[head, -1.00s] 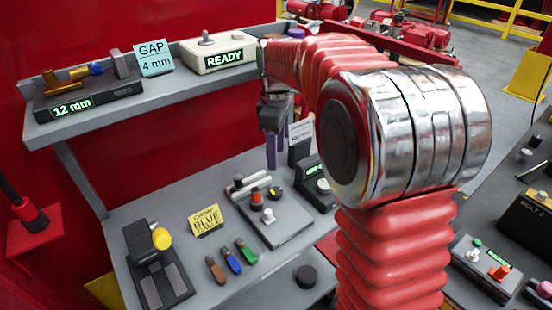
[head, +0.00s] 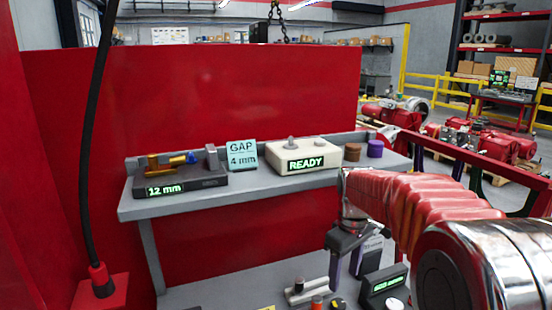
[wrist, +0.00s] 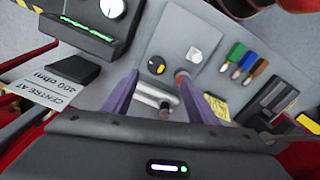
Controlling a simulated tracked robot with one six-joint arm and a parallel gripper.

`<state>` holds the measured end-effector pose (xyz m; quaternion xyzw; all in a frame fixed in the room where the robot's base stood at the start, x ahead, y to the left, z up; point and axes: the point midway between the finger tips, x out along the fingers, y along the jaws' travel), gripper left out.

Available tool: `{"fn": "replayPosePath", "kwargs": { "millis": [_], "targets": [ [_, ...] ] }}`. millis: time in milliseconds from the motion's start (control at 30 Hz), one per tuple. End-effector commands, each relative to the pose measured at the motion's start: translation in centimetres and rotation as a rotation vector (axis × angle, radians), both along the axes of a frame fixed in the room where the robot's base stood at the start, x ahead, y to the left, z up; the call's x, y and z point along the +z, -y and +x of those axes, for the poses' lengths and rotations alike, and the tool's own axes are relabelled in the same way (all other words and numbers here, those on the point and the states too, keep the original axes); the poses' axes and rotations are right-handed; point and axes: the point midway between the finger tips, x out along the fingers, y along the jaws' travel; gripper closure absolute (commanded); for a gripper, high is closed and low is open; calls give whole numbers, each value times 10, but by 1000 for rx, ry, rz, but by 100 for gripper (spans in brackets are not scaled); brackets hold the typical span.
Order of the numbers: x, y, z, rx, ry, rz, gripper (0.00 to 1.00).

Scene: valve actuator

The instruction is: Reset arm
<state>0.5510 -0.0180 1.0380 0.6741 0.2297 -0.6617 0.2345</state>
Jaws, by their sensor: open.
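My red-sleeved arm (head: 425,205) with its chrome joint reaches in from the lower right in the head view. My gripper (head: 346,275) hangs with its two purple fingers pointing down, in front of and below the upper shelf's right part. In the wrist view my gripper (wrist: 158,80) is open, with its fingers apart and nothing held between them. Beyond the fingertips lies a grey plate (wrist: 186,33) carrying a yellow-marked black knob (wrist: 157,66), a white knob (wrist: 194,55) and a red-and-black knob near the right fingertip. I cannot tell whether that finger touches it.
The upper shelf (head: 245,201) holds a "12 mm" gauge (head: 205,181), a "GAP 4 mm" card (head: 242,155) and a "READY" box (head: 302,155). Green, blue and brown pieces (wrist: 247,63) lie right of the plate. A dark display device (head: 384,287) stands close right of my gripper.

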Motion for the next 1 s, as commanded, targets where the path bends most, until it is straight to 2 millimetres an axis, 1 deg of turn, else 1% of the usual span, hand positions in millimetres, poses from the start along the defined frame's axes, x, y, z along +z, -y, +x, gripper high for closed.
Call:
{"fn": "replayPosePath", "kwargs": {
  "millis": [33,167,500,800,1000],
  "targets": [
    [0,-1,-8,-39,5,1,47],
    [-1,-2,-28,-149,25,3,47],
    [10,-7,-91,-404,109,27,47],
    [18,-10,-146,-563,192,62,47],
    [20,-12,-180,-633,248,90,47]
  ]
}}
